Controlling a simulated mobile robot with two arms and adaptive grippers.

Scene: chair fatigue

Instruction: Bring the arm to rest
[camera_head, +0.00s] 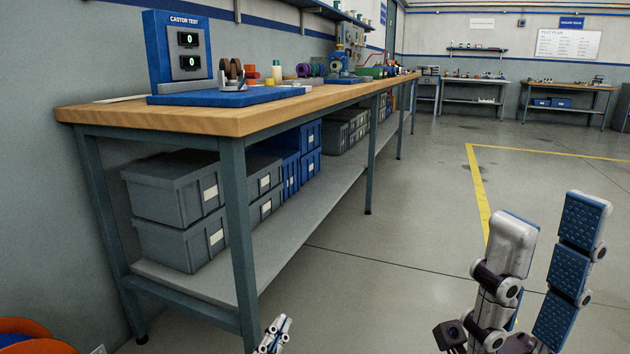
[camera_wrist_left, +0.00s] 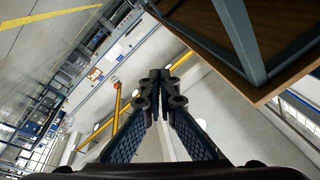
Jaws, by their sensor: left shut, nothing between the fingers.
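My left gripper (camera_head: 275,330) shows only in part at the bottom edge of the head view, just right of the workbench's near leg. In the left wrist view its two dark fingers (camera_wrist_left: 160,80) meet at their tips, shut with nothing between them. My right gripper (camera_head: 552,212) is large at the lower right of the head view, pointing up. Its two fingers, one white and one showing a blue textured pad, stand apart with bare floor seen between them. It is open and empty.
A long workbench (camera_head: 180,117) runs along the left wall, with a blue castor test stand (camera_head: 190,55) on it and grey bins (camera_head: 175,190) on its lower shelf. In the left wrist view the bench (camera_wrist_left: 215,40) is close at the upper right. The middle floor (camera_head: 410,210) is clear.

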